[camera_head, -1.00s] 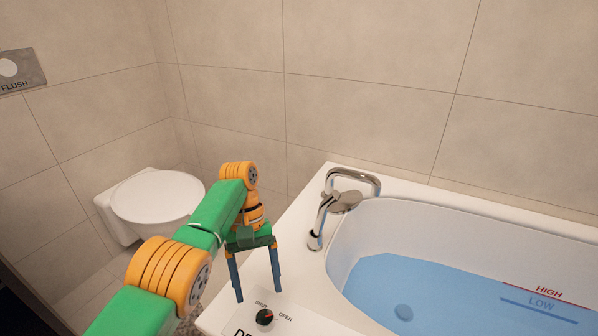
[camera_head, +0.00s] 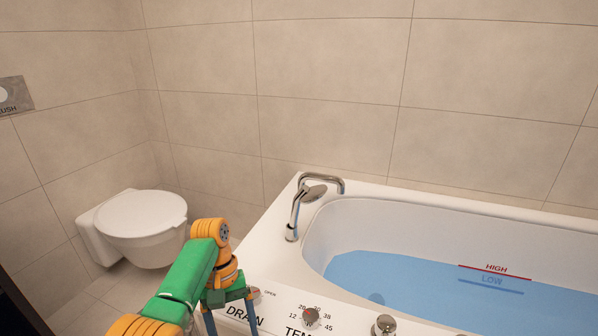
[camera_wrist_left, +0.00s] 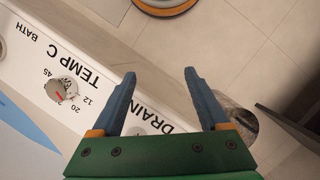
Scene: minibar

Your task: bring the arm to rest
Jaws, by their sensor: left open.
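My left arm (camera_head: 192,272) is green and orange and comes in from the lower left in the head view. My left gripper (camera_head: 233,328) hangs down beside the tub's control end, its fingertips cut off by the bottom edge. In the left wrist view my left gripper (camera_wrist_left: 159,76) has two blue fingers set wide apart with nothing between them. The fingers pass over the tub rim by the DRAIN lettering; I cannot tell if they touch it. My right gripper is not in view.
The white bathtub (camera_head: 262,243) holds blue water (camera_head: 400,275). A chrome faucet (camera_head: 296,215) stands on its corner. A temperature dial (camera_head: 311,316) and a chrome knob (camera_head: 385,325) sit on the front rim. A white toilet (camera_head: 140,225) is at left. Tiled walls stand behind.

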